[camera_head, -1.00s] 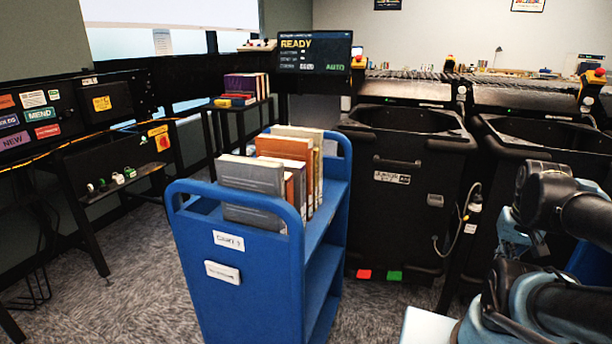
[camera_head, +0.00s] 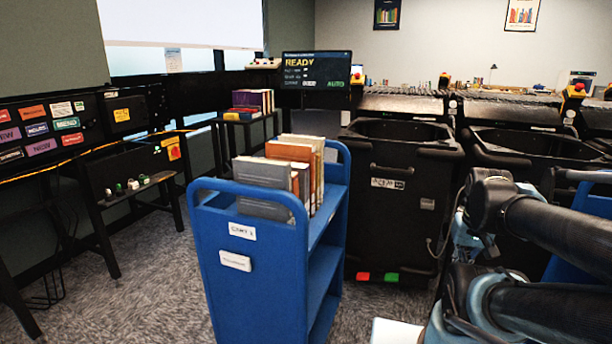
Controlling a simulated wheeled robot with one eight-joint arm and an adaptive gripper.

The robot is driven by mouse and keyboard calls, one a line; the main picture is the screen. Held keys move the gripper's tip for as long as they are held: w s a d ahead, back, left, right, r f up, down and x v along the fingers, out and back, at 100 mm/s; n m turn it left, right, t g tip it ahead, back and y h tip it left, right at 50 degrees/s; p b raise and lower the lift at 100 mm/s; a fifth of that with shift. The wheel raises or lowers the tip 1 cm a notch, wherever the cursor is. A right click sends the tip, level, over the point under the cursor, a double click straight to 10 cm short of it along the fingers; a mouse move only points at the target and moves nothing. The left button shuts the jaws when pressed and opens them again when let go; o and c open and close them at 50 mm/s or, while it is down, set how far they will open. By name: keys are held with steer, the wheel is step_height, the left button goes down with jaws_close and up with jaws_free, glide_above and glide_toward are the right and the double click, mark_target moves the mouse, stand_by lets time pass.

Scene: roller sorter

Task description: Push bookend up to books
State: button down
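A row of books (camera_head: 303,152) stands on the top shelf of a blue book cart (camera_head: 258,283) in the middle of the view. They have orange, tan, cream and grey covers. A grey flat-faced piece (camera_head: 262,174) stands at the near end of the row; I cannot tell whether it is a grey book or the bookend. No separate bookend can be made out. My arm (camera_head: 540,225) shows at the right, apart from the cart. My gripper is not in view.
Black bins (camera_head: 400,200) stand behind and right of the cart. A black side table with books (camera_head: 254,100) is behind it. A control panel desk (camera_head: 130,180) is at the left. Carpet (camera_head: 160,265) is clear left of the cart. Part of another blue cart (camera_head: 594,205) shows at far right.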

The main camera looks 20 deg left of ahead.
steer(key=shift+a, duration=0.15)
steer(key=w+a+r+g+y, duration=0.1)
steer(key=w+a+r+y, duration=0.2)
steer(key=w+a+y, duration=0.3)
steer(key=w+a+r+n+g+y, duration=0.1)
steer(key=w+a+y, duration=0.5)
steer(key=w+a, duration=0.9)
steer(key=w+a+r+g+y, duration=0.3)
steer(key=w+a+r+y, duration=0.2)
steer(key=w+a, duration=0.5)
steer(key=shift+w+a+r+n+y, duration=0.1)
steer(key=shift+w+a+n+y, duration=0.05)
steer(key=shift+a, duration=0.7)
steer(key=shift+w+a+r+n+y, duration=0.1)
steer(key=shift+a, duration=0.75)
steer(key=shift+w+a+n+y, duration=0.15)
steer(key=shift+a, duration=0.7)
steer(key=shift+s+a, duration=0.3)
steer(key=shift+a, duration=1.35)
steer(key=shift+s+a, duration=0.25)
steer(key=shift+a, duration=1.45)
steer(key=shift+s+a, duration=0.3)
steer(key=shift+a, duration=1.35)
steer(key=shift+s, duration=0.9)
